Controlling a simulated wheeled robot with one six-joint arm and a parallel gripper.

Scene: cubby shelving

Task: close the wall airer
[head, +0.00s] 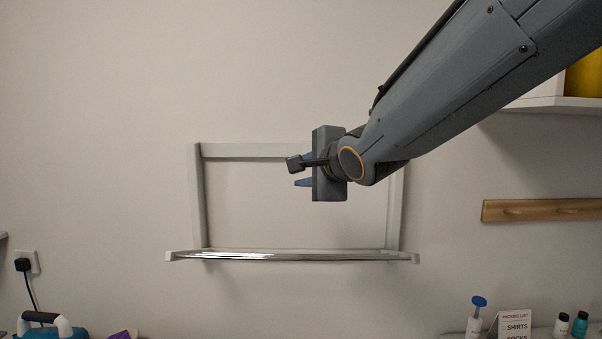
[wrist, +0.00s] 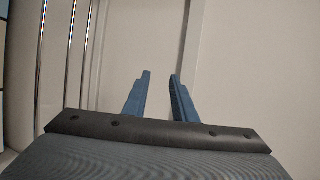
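The wall airer is a pale rectangular frame (head: 198,200) on the wall with shiny metal rails (head: 290,256) at its bottom. The rails part stands out from the wall, folded down and open. In the wrist view several metal rails (wrist: 84,50) run up the left side. My gripper (head: 300,170) is in front of the frame's upper middle, above the rails and apart from them. Its two blue fingers (wrist: 160,76) are spread with nothing between them. My arm hides the frame's upper right part.
A wooden peg rail (head: 540,210) and a white shelf (head: 555,104) are on the right wall. Below right stand a white bottle with a blue top (head: 475,322), a packing list sign (head: 515,325) and small bottles (head: 579,325). A socket with a plug (head: 24,263) is at left.

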